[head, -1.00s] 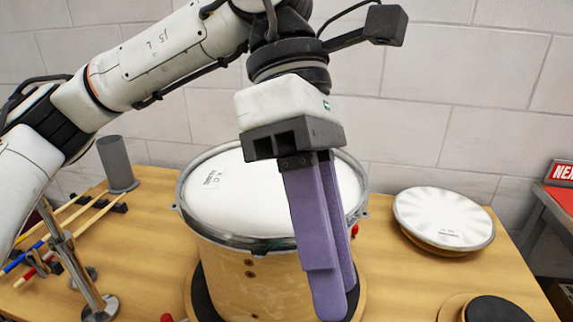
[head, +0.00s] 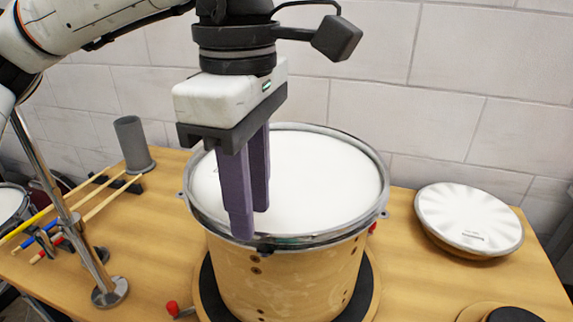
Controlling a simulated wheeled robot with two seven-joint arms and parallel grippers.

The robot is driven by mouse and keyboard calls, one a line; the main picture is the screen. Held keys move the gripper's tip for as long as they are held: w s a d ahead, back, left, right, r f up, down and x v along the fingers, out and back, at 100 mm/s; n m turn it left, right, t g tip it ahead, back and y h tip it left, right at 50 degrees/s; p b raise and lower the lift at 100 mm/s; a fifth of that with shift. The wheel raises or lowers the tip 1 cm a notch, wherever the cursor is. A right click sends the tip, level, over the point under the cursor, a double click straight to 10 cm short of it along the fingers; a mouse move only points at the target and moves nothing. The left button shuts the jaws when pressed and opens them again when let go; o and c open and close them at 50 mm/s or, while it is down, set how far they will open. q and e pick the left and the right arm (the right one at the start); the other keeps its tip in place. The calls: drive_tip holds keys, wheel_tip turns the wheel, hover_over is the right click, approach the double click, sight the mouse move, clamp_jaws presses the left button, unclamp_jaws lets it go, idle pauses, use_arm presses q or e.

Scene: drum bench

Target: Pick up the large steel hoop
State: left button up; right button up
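The large steel hoop (head: 350,227) sits around the top edge of the wooden drum (head: 290,285), framing its white head (head: 315,180). My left gripper (head: 252,222) points down at the near-left part of the hoop, its two purple fingers apart. The nearer finger overlaps the hoop's near edge in the picture, and the farther finger shows over the white head. I cannot tell whether either finger touches the hoop. The fingers hide a short stretch of the hoop. My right gripper is not in view.
A round white-topped drum piece (head: 468,218) lies on the wooden bench (head: 425,285) at the right. A grey cylinder (head: 133,145), several coloured sticks (head: 100,207) and a chrome stand (head: 75,225) are at the left.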

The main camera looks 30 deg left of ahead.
sight(266, 244)
use_arm(q)
drive_tip(key=shift+a+f, duration=0.15)
drive_tip(key=shift+f, duration=1.35)
clamp_jaws()
drive_tip(key=shift+r, duration=0.1)
